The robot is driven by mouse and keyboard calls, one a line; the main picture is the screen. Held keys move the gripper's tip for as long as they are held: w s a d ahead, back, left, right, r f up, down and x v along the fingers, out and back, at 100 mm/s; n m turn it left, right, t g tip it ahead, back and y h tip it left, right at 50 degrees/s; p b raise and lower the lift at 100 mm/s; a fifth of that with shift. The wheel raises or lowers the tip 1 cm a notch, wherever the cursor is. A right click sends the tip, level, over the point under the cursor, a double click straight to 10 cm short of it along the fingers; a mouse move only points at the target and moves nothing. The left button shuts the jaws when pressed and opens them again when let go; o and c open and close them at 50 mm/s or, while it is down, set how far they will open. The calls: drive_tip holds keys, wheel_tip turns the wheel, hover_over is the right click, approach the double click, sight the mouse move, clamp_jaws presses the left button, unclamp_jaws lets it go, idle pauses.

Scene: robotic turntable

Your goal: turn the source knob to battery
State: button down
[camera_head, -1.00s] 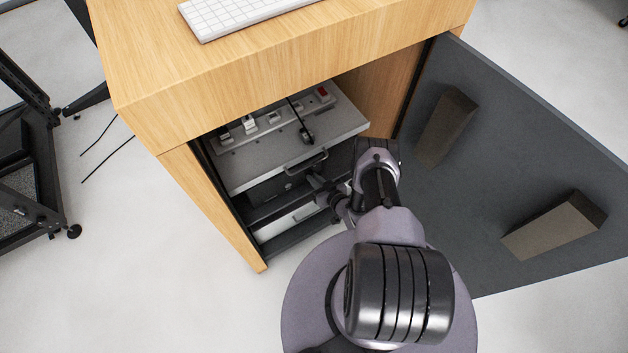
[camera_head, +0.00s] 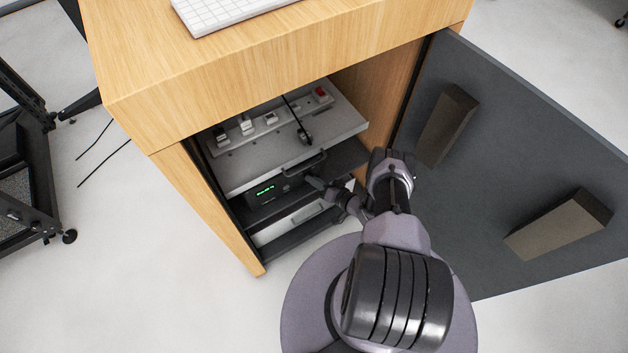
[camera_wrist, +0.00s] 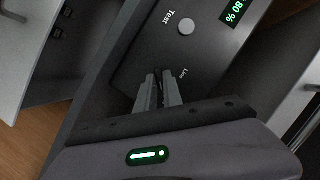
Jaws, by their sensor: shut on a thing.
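The dark unit (camera_head: 248,203) sits in the cabinet under the grey panel, with a lit green readout (camera_head: 265,191). In the wrist view, its front (camera_wrist: 140,60) carries a round pale button by the word "Test" (camera_wrist: 170,18), the word "Line" and a readout of 80 % (camera_wrist: 234,12). My gripper (camera_wrist: 158,78) is at this front, close to "Line". Its fingers are shut on the source knob, which they mostly hide. The knob's pointing direction cannot be told. In the head view my gripper (camera_head: 312,182) reaches the unit's right part.
A grey panel (camera_head: 235,175) with switches, a red button and a handle (camera_head: 305,165) is just above the unit. The wooden cabinet side (camera_head: 205,205) bounds the left. The open dark door (camera_head: 500,150) with two blocks stands right of my arm.

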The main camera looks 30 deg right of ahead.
drive_tip(key=shift+w+d, duration=0.1)
idle(0.3)
drive_tip(key=c, duration=1.5)
unclamp_jaws()
drive_tip(key=p+v, duration=0.4)
drive_tip(key=v, duration=1.3)
drive_tip(key=shift+s+p, duration=0.25)
drive_tip(key=shift+p, duration=0.05)
drive_tip(key=shift+f, duration=0.1)
